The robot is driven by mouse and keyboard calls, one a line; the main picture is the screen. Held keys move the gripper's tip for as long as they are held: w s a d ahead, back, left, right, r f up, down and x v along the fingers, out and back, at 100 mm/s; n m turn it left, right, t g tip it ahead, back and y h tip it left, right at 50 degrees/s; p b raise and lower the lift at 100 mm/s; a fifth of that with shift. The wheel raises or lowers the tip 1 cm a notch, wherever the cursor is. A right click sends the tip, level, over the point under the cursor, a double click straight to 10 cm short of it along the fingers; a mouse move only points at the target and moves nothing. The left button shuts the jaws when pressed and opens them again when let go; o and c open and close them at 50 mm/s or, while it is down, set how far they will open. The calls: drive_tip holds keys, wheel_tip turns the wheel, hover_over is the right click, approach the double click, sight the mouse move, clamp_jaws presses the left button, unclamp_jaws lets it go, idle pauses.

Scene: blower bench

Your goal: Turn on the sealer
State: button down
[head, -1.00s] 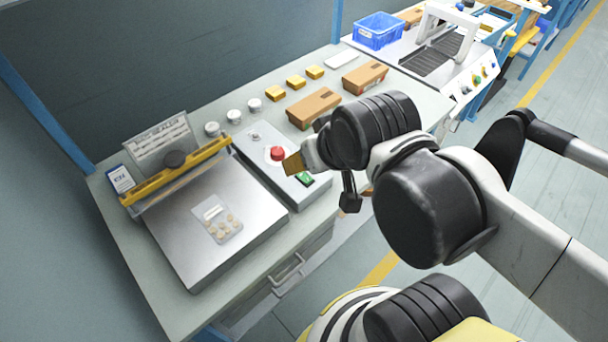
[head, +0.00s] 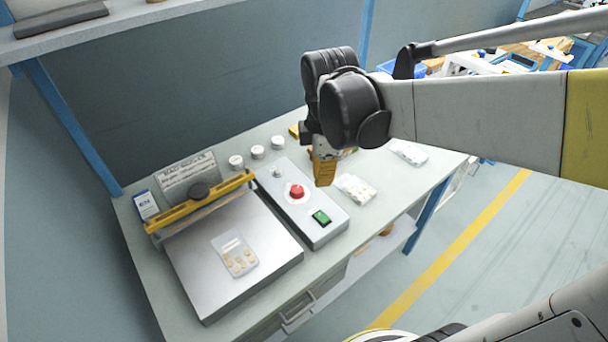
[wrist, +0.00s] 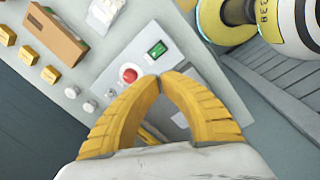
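The sealer has a flat steel plate (head: 230,262) and a yellow sealing bar (head: 205,207) with a black knob. Right of the plate is its grey control box (head: 326,233), with a red mushroom button (head: 297,191), a green switch (head: 321,217) and a small silver knob (head: 278,172). The green switch (wrist: 157,49) and red button (wrist: 130,74) also show in the wrist view. I cannot tell whether the switch is lit. My gripper (head: 323,182) points down at the control box's far right side. Its yellow fingertips meet (wrist: 160,77), shut and empty.
A blister pack (head: 236,255) lies on the plate. Several white round pieces (head: 257,152) stand behind the control box. Clear bags (head: 356,188) lie on the bench to its right. A cardboard box (wrist: 55,36) and yellow blocks (wrist: 28,54) show in the wrist view.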

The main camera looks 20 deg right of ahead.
sight(322, 220)
drive_tip(key=w+f+n+g, duration=0.1)
drive_tip(key=n, duration=0.1)
drive_tip(key=w+n, duration=0.1)
drive_tip(key=n, duration=0.1)
drive_tip(key=w+f+n+g, duration=0.1)
drive_tip(key=n, duration=0.1)
drive_tip(key=shift+d+f+g+p, duration=0.3)
drive_tip(key=shift+d+f+p, duration=0.05)
drive_tip(key=shift+d+p, duration=0.05)
drive_tip(key=f+b, duration=0.2)
drive_tip(key=f, duration=0.2)
drive_tip(key=s+f+b, duration=0.1)
drive_tip(key=f+b, duration=0.1)
drive_tip(key=f, duration=0.3)
drive_tip(key=f+b, duration=0.2)
drive_tip(key=f, duration=0.3)
drive_tip(key=shift+s+d, duration=0.25)
drive_tip(key=shift+s, duration=0.1)
